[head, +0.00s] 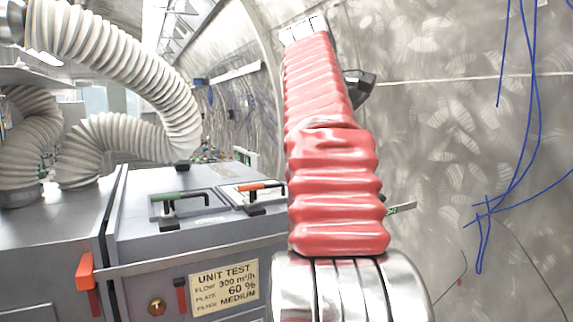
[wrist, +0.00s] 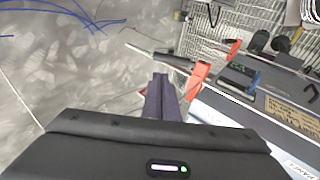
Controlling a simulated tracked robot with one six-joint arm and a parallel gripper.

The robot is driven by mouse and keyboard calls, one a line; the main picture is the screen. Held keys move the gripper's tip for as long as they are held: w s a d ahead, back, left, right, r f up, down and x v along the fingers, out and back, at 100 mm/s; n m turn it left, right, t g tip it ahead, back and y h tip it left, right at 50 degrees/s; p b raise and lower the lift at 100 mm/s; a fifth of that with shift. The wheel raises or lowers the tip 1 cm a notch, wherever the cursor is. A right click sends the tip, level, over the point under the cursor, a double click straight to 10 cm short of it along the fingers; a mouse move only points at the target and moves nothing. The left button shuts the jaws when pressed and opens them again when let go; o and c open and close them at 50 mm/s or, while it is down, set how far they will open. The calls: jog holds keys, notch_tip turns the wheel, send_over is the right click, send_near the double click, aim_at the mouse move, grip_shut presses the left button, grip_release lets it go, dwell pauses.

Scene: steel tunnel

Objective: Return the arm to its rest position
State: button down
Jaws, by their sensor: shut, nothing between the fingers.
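My arm in its red ribbed sleeve (head: 335,190) stands upright in the middle of the head view, in front of the grey cabinet's right end and the tunnel wall. In the wrist view my gripper (wrist: 160,97) shows as two dark fingers held together, with nothing between them. The fingers appear clear of the cabinet, which lies to their right in that view. In the head view the fingers cannot be made out; a dark part shows beside the upper sleeve.
The grey cabinet (head: 200,235) has a green handle (head: 180,197), an orange handle (head: 260,187) and a unit test label (head: 224,287). Thick white ribbed hoses (head: 125,55) arch at the left. Blue cables (head: 525,120) hang on the right wall (head: 440,140).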

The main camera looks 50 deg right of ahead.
jog(key=w+a+f+n+t+y, duration=0.1)
jog(key=w+a+f+t, duration=0.1)
jog(key=w+a+f, duration=0.45)
jog(key=w+a+f+n+t+y, duration=0.1)
jog(key=a+f, duration=0.3)
jog(key=a, duration=0.5)
jog(key=w+a+f+n+t+y, duration=0.1)
jog(key=w+a+f+t, duration=0.1)
jog(key=w+a+f, duration=0.45)
jog(key=s+a+f+y, duration=0.1)
jog(key=s+a+f, duration=0.2)
jog(key=a+f, duration=0.4)
jog(key=s+a+f+y, duration=0.2)
jog(key=s+a+f, duration=0.2)
jog(key=a+f, duration=0.3)
jog(key=s+a+f+t+y, duration=0.1)
jog(key=s+a+f, duration=0.2)
jog(key=a+f, duration=0.5)
jog(key=shift+s+a+n+y, duration=0.25)
jog(key=shift+a+n+y, duration=0.15)
jog(key=shift+a, duration=0.85)
